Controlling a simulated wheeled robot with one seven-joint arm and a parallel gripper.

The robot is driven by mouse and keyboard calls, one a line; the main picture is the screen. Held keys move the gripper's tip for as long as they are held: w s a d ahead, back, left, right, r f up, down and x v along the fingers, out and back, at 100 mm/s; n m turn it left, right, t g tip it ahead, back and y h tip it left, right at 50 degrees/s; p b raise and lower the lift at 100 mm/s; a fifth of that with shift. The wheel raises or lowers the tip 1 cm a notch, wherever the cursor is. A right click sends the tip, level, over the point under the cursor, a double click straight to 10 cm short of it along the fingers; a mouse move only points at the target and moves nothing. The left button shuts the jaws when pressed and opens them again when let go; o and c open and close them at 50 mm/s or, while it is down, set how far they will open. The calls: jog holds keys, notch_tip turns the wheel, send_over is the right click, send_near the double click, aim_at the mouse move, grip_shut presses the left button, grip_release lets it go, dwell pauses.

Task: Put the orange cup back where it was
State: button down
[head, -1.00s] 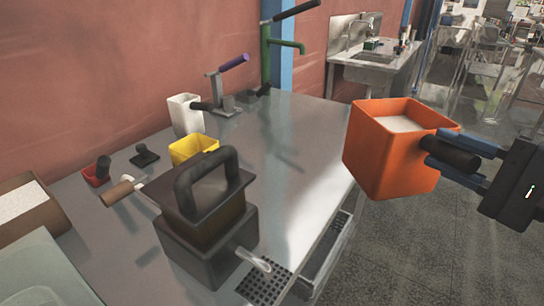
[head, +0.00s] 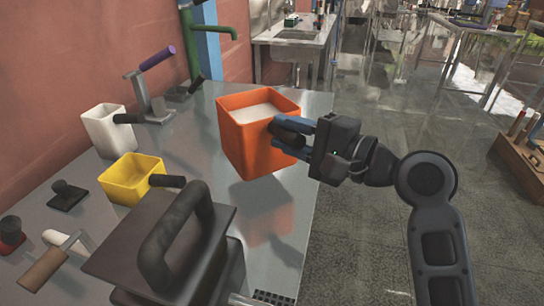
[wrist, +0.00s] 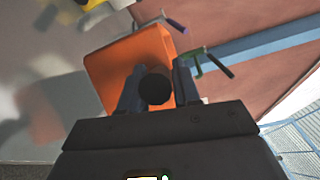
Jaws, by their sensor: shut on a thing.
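The orange cup (head: 252,140) is a square, open-topped container with white powder (head: 258,112) inside. My gripper (head: 290,134) is shut on the cup's dark handle, which points right in the head view. The cup is upright and appears held above the metal table (head: 285,235), with a reflection below it. In the wrist view the orange cup (wrist: 125,65) fills the upper middle, with its round black handle end (wrist: 155,86) between the two blue fingers. The cup's underside is hidden in the head view.
A yellow cup (head: 128,182) and a white cup (head: 108,132) stand on the table to the left. A dark machine with a thick handle (head: 172,235) is in front. A purple-handled press (head: 150,85) and a green post (head: 190,40) stand at the back. Bare table lies below the orange cup.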

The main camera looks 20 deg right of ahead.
aim_at(261, 153)
jog(key=shift+w+a+f, duration=0.75)
jog(key=shift+a+f, duration=0.05)
jog(key=shift+a, duration=0.2)
jog(key=shift+f, duration=1.95)
jog(key=c, duration=0.8)
grip_release()
jog(key=shift+r, duration=0.1)
jog(key=shift+s+d, duration=0.2)
jog(key=shift+s, duration=0.05)
jog(key=b+v, duration=0.2)
jog(key=v, duration=0.9)
jog(key=shift+s, duration=0.2)
jog(key=shift+d, duration=0.1)
